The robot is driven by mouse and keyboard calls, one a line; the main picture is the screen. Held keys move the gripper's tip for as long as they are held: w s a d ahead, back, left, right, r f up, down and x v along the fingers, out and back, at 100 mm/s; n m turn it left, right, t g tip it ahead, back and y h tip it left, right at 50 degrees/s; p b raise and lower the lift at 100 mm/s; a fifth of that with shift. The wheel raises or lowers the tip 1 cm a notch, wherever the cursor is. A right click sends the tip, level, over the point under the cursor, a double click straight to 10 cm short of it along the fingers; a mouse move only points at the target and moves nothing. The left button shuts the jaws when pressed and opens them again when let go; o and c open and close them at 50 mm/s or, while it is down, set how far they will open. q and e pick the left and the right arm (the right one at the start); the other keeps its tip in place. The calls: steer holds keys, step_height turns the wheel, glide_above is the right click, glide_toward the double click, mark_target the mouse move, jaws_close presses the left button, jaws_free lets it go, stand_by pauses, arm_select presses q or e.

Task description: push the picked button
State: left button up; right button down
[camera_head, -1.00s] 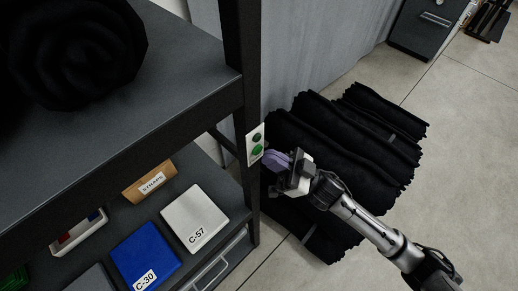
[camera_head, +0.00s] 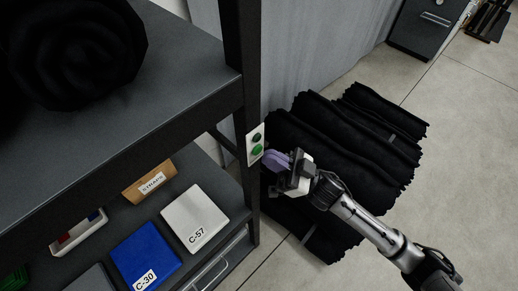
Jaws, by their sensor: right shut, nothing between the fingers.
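A white button plate (camera_head: 255,144) is fixed to the dark shelf post. It carries a dark green button (camera_head: 257,138) above and a brighter green button (camera_head: 257,151) below. My right gripper (camera_head: 269,160) is shut and empty. Its purple fingertips are just below and to the right of the lower button, close to the plate. I cannot tell whether they touch it. My left gripper is out of view.
The shelf (camera_head: 190,100) stands on the left, with a white C-57 box (camera_head: 195,212), a blue C-30 box (camera_head: 147,252) and a straps box (camera_head: 149,181) on its lower level. Folded black material (camera_head: 350,150) lies behind my right arm. Open floor (camera_head: 460,150) is at the right.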

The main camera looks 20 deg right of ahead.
steer(key=shift+w+a, duration=0.1)
steer(key=shift+w, duration=0.05)
stand_by(0.3)
steer(key=shift+w+a, duration=0.15)
steer(key=shift+w, duration=0.1)
steer(key=shift+s, duration=0.1)
steer(key=shift+s+d+p, duration=0.25)
steer(key=shift+s+p, duration=0.05)
steer(key=shift+p, duration=0.15)
stand_by(0.3)
